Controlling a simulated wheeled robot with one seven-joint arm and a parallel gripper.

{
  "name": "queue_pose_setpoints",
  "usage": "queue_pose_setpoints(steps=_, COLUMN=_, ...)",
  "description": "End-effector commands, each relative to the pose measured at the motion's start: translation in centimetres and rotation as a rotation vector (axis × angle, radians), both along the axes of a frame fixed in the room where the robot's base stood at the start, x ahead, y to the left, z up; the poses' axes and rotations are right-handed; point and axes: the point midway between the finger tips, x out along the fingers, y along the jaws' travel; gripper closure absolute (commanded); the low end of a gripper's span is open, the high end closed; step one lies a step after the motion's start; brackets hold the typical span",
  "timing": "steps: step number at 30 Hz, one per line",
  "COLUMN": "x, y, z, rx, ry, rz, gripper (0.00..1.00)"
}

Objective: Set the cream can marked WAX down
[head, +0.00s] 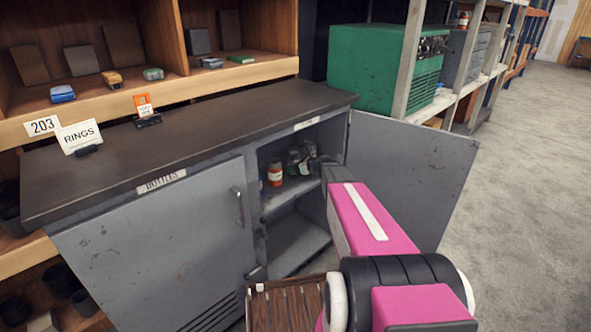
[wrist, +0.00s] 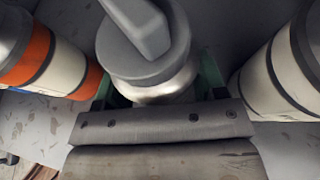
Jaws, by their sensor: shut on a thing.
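My gripper (wrist: 157,88) is shut on a can with a grey cap and a pale metallic body (wrist: 150,64), seen from above in the wrist view. I take it for the cream WAX can; no lettering shows, and its base is hidden, so I cannot tell whether it touches the shelf. In the head view my gripper (head: 303,160) reaches into the open cabinet at upper-shelf height, and the held can is hard to make out there. The shelf (head: 287,197) is a grey board inside the cabinet.
An orange-and-white can (wrist: 42,50) stands left of the held can, also seen in the head view (head: 275,174). A cream can with dark bands (wrist: 285,70) stands close on the right. The cabinet's open right door (head: 410,175) flanks my arm; the left door (head: 160,250) stands in front.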

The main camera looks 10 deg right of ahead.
Motion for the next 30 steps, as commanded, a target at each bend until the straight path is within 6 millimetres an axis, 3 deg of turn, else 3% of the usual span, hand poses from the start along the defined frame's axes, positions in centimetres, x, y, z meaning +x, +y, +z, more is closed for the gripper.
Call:
queue_pose_setpoints(steps=3, x=0.01, y=0.00, z=-0.98, rx=0.001, ry=0.000, rz=0.000, gripper=0.49)
queue_pose_setpoints(steps=13, x=0.00, y=0.00, z=-1.17, rx=0.001, ry=0.000, rz=0.000, gripper=0.49)
queue_pose_setpoints(steps=15, x=-0.01, y=-0.01, z=-1.20, rx=0.001, ry=0.001, rz=0.000, gripper=0.19)
queue_pose_setpoints(steps=16, x=-0.01, y=-0.01, z=-1.20, rx=0.001, ry=0.001, rz=0.000, gripper=0.10)
queue_pose_setpoints(steps=27, x=-0.06, y=-0.03, z=-0.81, rx=0.000, ry=0.000, rz=-0.001, gripper=0.10)
queue_pose_setpoints(steps=30, x=-0.90, y=-0.76, z=-0.40, rx=-0.001, ry=-0.001, rz=-0.002, gripper=0.10)
